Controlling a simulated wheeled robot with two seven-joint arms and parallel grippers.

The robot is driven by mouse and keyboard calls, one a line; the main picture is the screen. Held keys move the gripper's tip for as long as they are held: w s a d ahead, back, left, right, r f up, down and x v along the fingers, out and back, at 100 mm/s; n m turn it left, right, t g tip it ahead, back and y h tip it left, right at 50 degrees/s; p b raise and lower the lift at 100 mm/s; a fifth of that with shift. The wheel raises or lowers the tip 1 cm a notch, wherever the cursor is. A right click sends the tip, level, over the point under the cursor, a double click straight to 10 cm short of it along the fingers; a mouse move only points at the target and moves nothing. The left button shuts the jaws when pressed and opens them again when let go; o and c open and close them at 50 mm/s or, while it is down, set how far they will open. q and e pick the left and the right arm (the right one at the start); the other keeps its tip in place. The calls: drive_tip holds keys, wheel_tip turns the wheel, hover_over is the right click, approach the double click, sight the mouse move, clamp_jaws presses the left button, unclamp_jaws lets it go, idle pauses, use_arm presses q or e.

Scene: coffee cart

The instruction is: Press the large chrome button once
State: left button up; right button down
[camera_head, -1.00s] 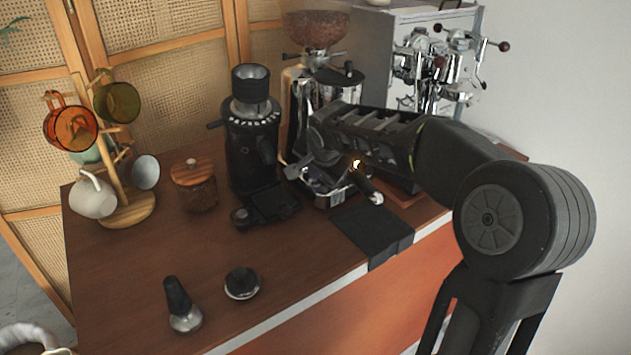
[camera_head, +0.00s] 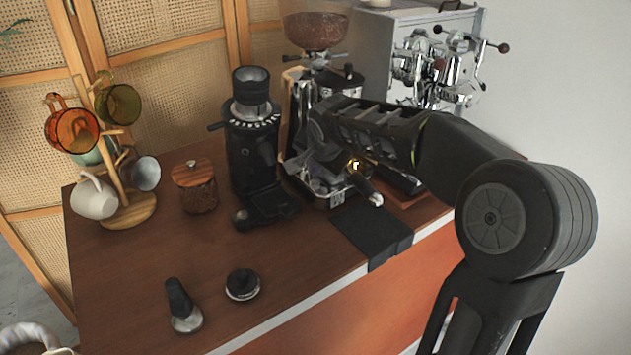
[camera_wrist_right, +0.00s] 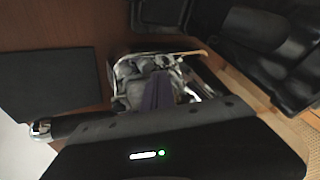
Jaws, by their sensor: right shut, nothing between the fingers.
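My right gripper (camera_head: 300,164) is shut and empty. It is in front of the chrome grinder (camera_head: 302,95), over the grinder's lower front. In the right wrist view its closed fingers (camera_wrist_right: 158,92) point at shiny metal parts (camera_wrist_right: 130,75) at the grinder's base. I cannot make out the large chrome button itself; the gripper and forearm cover much of the grinder's front. Whether the fingertips touch anything cannot be told. My left gripper is not in view.
A black grinder (camera_head: 250,150) stands close left of the gripper. A portafilter (camera_head: 374,198) and black mat (camera_head: 372,232) lie in front. An espresso machine (camera_head: 435,60) stands behind right. A tamper (camera_head: 242,284), wooden-lidded jar (camera_head: 195,187) and mug tree (camera_head: 127,208) are left.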

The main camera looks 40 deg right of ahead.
sight(316, 183)
drive_tip(key=shift+r+p, duration=1.45)
drive_tip(key=shift+r, duration=1.05)
